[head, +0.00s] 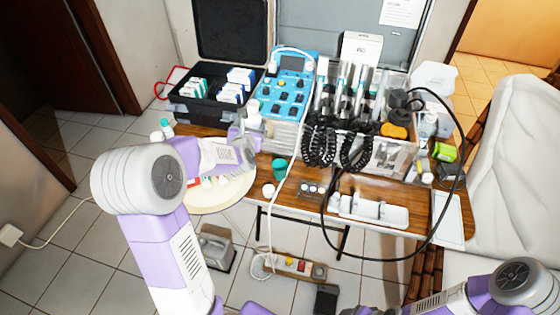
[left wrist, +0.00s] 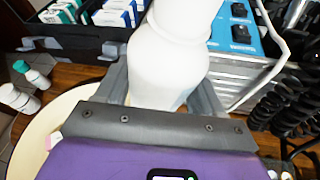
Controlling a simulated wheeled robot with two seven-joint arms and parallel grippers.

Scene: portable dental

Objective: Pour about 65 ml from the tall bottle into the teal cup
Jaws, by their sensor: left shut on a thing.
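My left gripper (head: 246,150) is shut on the tall white bottle (head: 254,117). In the left wrist view the bottle (left wrist: 170,55) stands between the two grey fingers (left wrist: 165,98), its upper part running out of the top of the picture. In the head view the bottle looks about upright, its lower part hidden by the gripper. The teal cup (head: 279,169) stands on the wooden table just right of and nearer than the gripper, apart from the bottle. My right arm is low at the bottom right; its gripper, at the bottom edge, is too cut off to read.
A blue control unit (head: 287,90) and a black case of boxes (head: 215,95) stand behind. Black coiled cords (head: 320,147) hang right of the cup. A small white jar (head: 268,190) stands near the cup. A round cream tray (head: 225,200) lies below my left gripper.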

